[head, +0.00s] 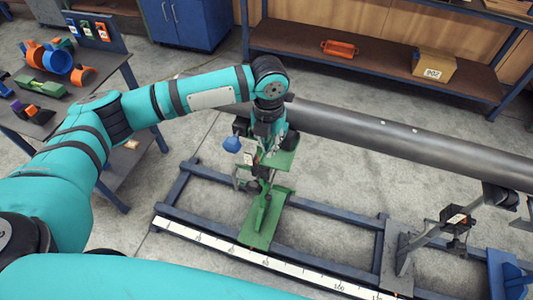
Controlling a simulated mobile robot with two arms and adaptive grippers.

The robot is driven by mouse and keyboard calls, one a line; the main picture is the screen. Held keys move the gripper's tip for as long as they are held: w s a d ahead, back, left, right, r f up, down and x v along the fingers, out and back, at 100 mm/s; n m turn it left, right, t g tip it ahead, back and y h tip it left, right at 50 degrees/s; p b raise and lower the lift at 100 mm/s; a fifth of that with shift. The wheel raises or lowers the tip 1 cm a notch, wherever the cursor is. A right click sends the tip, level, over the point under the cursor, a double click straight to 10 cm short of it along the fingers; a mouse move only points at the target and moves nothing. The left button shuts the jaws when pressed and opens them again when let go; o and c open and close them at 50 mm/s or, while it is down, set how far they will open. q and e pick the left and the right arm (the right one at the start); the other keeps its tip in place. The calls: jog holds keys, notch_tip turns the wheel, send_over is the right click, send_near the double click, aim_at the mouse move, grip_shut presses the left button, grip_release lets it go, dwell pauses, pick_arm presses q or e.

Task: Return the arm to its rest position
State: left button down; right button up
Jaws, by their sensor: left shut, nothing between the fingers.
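My left arm comes in from the left and reaches over the near side of the grey pipe (400,140). My left gripper (268,152) points down just in front of the pipe, at the green pipe stand (262,215), and its fingers are shut with nothing in them. A blue knob (232,144) sits just left of the gripper. The fingertips are small and partly lost against the stand, so I cannot tell whether they touch it. My right gripper is not in the picture.
The stand sits on a blue floor frame (180,183) with a white ruler strip (210,243). Another support (398,255) holds the right side. A workbench (112,62) with pipe parts stands at left. A shelf (385,70) with a box (433,66) is behind.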

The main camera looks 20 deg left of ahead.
pick_arm(q)
jog(key=s+d+f+n+t+h, duration=0.2)
jog(key=s+d+f+n+h, duration=0.3)
jog(key=s+d+n, duration=0.8)
jog(key=s+a+f+n+t+y, duration=0.1)
jog(key=s+a+n+y, duration=0.1)
jog(key=s+a+n, duration=0.35)
jog(key=s+a+f+n+y, duration=0.1)
jog(key=s+a+f+n, duration=0.1)
jog(key=a+n, duration=0.65)
jog(key=s+a+f+n+t+y, duration=0.1)
jog(key=s+a+n+y, duration=0.15)
jog(key=a+n, duration=0.45)
notch_tip(320, 180, down, 28)
jog(key=s+d+g+b, duration=0.2)
jog(key=s+a+f, duration=0.1)
jog(key=s+f, duration=0.7)
jog(key=s+a+f+g, duration=0.1)
jog(key=s+a+f, duration=0.1)
jog(key=s+f, duration=0.6)
jog(key=shift+s+a+f+n, duration=0.15)
jog(key=shift+s+a+n, duration=0.1)
jog(key=shift+s+n, duration=0.05)
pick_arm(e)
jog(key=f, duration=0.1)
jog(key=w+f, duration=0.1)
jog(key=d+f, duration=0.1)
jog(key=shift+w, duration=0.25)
